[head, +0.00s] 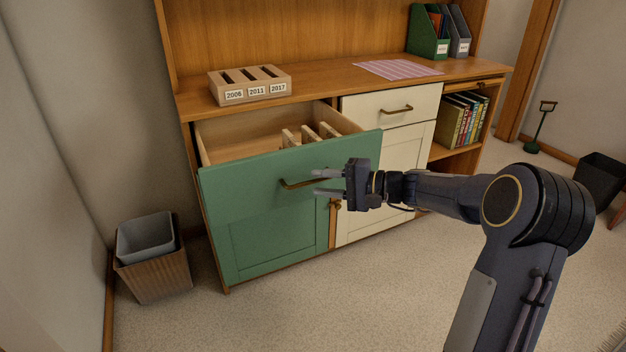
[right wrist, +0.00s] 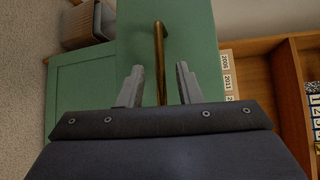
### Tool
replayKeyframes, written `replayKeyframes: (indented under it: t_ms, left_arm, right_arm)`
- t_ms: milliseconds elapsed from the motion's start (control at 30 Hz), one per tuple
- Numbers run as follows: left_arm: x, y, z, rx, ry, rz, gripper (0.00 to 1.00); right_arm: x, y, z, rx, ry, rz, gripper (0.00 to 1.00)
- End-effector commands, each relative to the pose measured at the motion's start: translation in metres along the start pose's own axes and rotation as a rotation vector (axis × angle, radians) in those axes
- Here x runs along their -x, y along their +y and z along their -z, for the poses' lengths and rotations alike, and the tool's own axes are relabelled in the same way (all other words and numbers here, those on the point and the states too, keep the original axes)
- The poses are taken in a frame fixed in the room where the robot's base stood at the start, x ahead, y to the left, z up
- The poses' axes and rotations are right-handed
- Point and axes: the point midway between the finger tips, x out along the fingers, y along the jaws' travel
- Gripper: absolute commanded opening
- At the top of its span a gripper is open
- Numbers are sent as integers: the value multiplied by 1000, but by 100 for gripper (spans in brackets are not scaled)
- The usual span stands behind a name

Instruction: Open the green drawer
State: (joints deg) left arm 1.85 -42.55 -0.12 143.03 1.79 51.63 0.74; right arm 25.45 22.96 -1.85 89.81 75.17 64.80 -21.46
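The green drawer (head: 235,185) is at the upper left of the cabinet in the head view. It stands pulled well out, with its wooden inside and several pale upright pieces showing. Its brass bar handle (head: 291,185) is on the green front; it also shows in the right wrist view (right wrist: 160,50). My right gripper (head: 316,182) is at the right end of the handle. In the right wrist view its fingers (right wrist: 159,80) are apart, one on each side of the handle, with a gap on both sides. My left gripper is not in view.
A green cabinet door (head: 270,245) is below the drawer. A cream drawer (head: 385,107) beside it is shut. A wooden holder labelled with years (head: 249,86) stands on the top (head: 325,80). A waste bin (head: 152,262) stands at the left. Carpet in front is clear.

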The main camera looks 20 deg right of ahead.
Motion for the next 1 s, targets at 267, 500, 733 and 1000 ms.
replayKeyframes:
  t_ms: [267, 500, 733, 1000]
  left_arm:
    - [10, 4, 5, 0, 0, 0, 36]
    - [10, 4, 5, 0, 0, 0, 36]
    - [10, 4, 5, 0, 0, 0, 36]
    - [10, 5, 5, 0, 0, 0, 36]
  right_arm:
    - [41, -1, 0, 0, 2, -1, 31]
    - [46, 0, 0, 1, 0, 0, 31]
    - [45, 0, 0, 1, 0, 0, 31]
    - [44, -5, -28, 31, -31, -58, 31]
